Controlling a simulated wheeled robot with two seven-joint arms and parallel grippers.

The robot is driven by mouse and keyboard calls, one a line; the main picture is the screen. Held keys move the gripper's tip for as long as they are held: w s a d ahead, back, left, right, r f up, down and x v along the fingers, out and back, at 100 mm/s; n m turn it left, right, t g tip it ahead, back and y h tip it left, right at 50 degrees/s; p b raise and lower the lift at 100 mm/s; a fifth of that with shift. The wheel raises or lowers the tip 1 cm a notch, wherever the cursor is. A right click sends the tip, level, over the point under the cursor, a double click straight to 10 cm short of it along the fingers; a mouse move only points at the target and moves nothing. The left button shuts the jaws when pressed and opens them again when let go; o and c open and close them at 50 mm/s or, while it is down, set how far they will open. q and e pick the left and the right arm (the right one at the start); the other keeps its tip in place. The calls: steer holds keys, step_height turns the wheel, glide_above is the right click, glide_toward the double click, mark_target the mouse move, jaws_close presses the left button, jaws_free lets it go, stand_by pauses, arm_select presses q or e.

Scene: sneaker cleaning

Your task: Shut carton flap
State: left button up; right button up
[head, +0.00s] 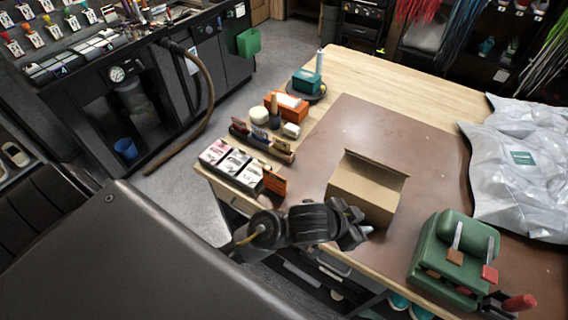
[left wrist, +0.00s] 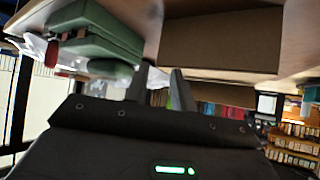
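A brown cardboard carton (head: 362,194) stands on the brown mat near the table's front edge. Its far flap (head: 375,168) is raised and tilted, and the top looks open. My left gripper (head: 358,225) is at the carton's near side, low by its front left corner. Its two fingers are apart with nothing between them. In the left wrist view, the fingers (left wrist: 158,85) point toward the carton (left wrist: 220,42), whose brown panels fill the upper middle. I cannot tell whether a finger touches the cardboard. My right gripper is in neither view.
A silvery plastic bag (head: 520,165) lies at the right. Small boxes (head: 232,165) and an orange box (head: 287,106) line the left edge. The mat (head: 395,130) behind the carton is clear.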

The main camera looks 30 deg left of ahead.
arm_select(q)
steer(key=s+a+f+n+g+y, duration=0.1)
steer(key=s+a+f+n+y, duration=0.1)
steer(key=s+a+f, duration=0.3)
steer(key=s+a+f+n+g+y, duration=0.2)
steer(key=s+a+f, duration=0.3)
steer(key=a, duration=0.6)
steer(key=shift+s, duration=0.5)
steer(key=shift+d+f, duration=0.1)
